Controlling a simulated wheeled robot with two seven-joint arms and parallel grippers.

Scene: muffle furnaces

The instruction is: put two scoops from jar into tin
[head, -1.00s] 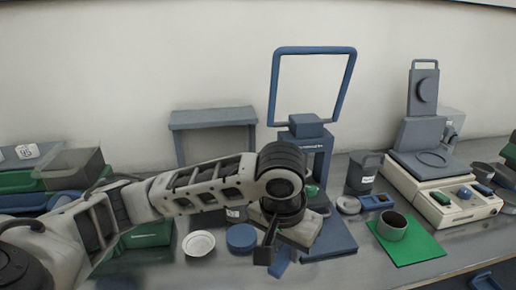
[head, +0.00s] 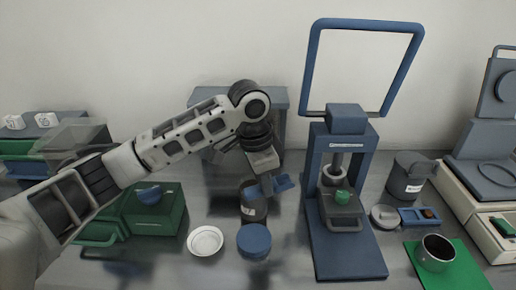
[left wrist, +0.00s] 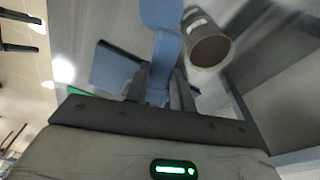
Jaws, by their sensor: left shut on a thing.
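My left gripper (head: 262,172) is shut on a blue scoop (head: 282,184), just above and to the right of the open dark jar (head: 254,208). In the left wrist view, the scoop handle (left wrist: 163,65) sits between the fingers, and the jar (left wrist: 207,50) shows brown contents beside it. The scoop looks apart from the jar; whether it holds anything I cannot tell. A grey open cup (head: 437,254), which may be the tin, stands upright on a green mat (head: 462,272) at the right. My right gripper is not in view.
A blue round lid (head: 254,241) and a white dish (head: 205,241) lie in front of the jar. A blue press (head: 346,215) with a tall frame stands between jar and cup. A dark labelled container (head: 408,178) is behind the cup. A green box (head: 155,210) is at left.

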